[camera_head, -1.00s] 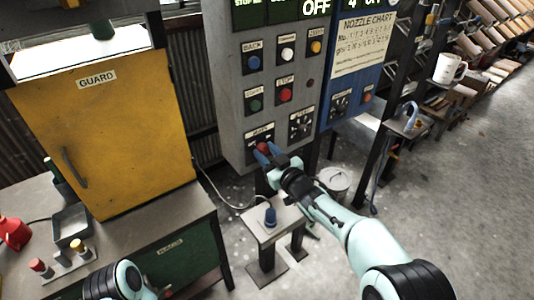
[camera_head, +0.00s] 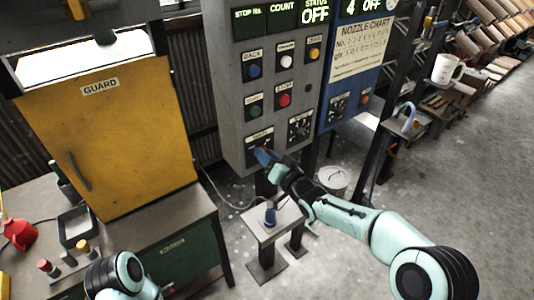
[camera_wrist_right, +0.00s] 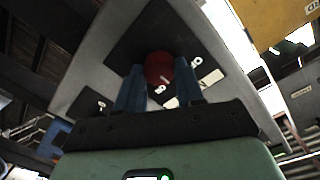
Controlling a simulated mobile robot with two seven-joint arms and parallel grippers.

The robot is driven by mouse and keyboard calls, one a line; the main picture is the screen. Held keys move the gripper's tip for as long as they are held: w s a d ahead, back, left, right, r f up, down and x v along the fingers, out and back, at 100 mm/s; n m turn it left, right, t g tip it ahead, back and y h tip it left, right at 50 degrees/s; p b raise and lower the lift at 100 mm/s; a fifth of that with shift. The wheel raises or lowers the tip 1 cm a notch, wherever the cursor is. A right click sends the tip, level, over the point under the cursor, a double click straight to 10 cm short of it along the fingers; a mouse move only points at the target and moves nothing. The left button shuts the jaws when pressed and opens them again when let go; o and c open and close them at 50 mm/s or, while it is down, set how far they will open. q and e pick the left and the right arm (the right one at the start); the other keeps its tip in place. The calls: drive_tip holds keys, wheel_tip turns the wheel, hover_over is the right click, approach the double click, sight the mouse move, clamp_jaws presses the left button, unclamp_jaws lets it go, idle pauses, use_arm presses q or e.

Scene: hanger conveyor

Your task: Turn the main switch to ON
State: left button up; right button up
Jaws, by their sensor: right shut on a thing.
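The main switch is a red round knob (camera_wrist_right: 159,68) on a dark plate at the lower left of the grey control panel (camera_head: 236,158). In the right wrist view, the knob sits between the two blue fingers of my right gripper (camera_wrist_right: 160,88), which is shut on it. In the head view, my right gripper (camera_head: 266,157) reaches the panel's lower edge and hides most of the knob. Pale marks lie around the knob, too blurred to read surely. The status display (camera_head: 315,14) reads OFF. My left gripper is out of view; only my left arm shows at bottom left.
Several push buttons, including a red one (camera_head: 284,100), and another rotary switch (camera_head: 299,127) sit close to my right gripper. A small stand with a blue knob (camera_head: 270,214) is below. The yellow guard (camera_head: 115,140) stands left. Open floor lies right.

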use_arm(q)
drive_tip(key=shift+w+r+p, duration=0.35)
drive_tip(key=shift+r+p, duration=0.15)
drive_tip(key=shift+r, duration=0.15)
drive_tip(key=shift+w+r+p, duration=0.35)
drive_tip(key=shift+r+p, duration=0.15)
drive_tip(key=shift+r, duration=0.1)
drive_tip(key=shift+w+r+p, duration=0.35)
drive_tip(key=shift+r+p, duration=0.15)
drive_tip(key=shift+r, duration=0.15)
use_arm(e)
drive_tip(key=shift+d+m+g, duration=0.1)
drive_tip(key=shift+m+g, duration=0.2)
drive_tip(key=shift+m, duration=3.8)
drive_tip(key=shift+f, duration=0.1)
drive_tip(key=o, duration=1)
drive_tip(key=shift+o, duration=0.2)
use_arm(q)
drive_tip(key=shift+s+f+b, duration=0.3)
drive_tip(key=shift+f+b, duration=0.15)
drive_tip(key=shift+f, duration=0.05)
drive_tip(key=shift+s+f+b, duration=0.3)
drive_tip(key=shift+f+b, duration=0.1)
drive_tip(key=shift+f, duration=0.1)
use_arm(e)
drive_tip(key=f+v, duration=0.1)
drive_tip(key=v, duration=1.2)
drive_tip(key=shift+d+r, duration=0.2)
drive_tip(key=shift+r, duration=0.2)
